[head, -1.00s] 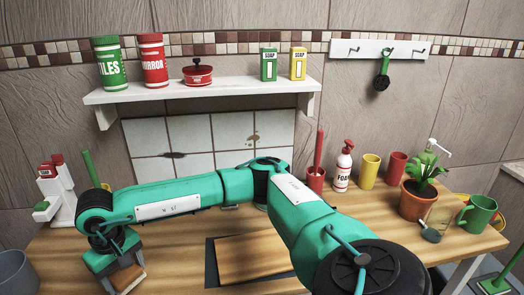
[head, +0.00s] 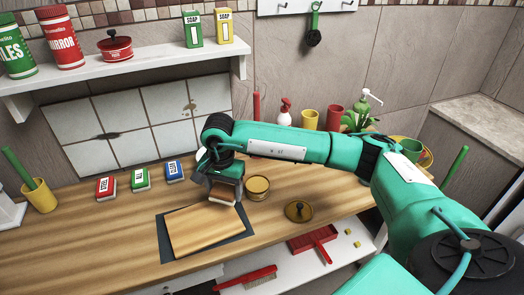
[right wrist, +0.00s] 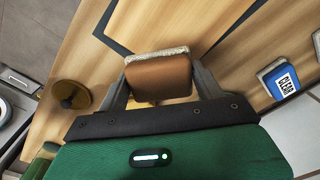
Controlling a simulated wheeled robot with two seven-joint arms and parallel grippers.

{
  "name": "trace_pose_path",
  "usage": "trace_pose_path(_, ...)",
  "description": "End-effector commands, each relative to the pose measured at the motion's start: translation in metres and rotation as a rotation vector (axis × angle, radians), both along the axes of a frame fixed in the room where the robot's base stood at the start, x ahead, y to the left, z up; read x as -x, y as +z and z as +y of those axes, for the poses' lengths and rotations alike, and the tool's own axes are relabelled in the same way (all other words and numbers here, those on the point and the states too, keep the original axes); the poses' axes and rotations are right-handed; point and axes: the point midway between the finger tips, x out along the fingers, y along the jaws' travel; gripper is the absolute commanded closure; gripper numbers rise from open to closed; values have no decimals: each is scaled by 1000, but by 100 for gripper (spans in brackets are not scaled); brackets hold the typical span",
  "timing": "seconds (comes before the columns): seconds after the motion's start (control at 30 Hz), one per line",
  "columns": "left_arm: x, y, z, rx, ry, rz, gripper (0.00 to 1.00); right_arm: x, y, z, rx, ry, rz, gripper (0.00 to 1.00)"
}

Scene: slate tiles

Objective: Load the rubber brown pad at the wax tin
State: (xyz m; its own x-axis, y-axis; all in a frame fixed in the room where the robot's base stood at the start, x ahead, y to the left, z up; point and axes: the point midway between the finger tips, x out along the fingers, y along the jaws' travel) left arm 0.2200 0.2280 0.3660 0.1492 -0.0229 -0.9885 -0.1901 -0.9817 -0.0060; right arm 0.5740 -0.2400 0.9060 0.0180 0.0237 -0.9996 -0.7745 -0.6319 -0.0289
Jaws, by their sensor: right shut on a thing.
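My right gripper (head: 225,190) is shut on the brown pad (head: 223,194). In the right wrist view the pad (right wrist: 158,78) sits between both fingers, brown with a pale fuzzy edge. The gripper holds it above the back right part of the wooden board, just left of the wax tin. The wax tin (head: 258,188) is a round yellow tin, open at the top, on the counter. Its round lid (head: 298,211) with a dark knob lies to its right, and shows in the right wrist view (right wrist: 70,95). My left gripper is out of view.
A wooden board (head: 205,230) lies on a dark mat (head: 163,245). Red (head: 106,187), green (head: 140,179) and blue (head: 174,171) labelled blocks line the counter behind. A red dustpan (head: 313,239) and brush (head: 246,279) lie below the front edge.

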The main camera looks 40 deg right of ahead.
Motion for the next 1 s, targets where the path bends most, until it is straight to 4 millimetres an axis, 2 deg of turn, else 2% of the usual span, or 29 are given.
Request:
trace_pose_path(0.1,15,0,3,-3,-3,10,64,-5,11,-11,-9,-275,6,51)
trace_pose_path(0.43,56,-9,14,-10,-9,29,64,-15,23,-47,-23,-1049,24,51)
trace_pose_path(0.8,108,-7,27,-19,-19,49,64,-18,32,-93,-21,-1914,42,51)
trace_pose_path(1.0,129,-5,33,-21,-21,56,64,-17,33,-113,-13,-2261,41,51)
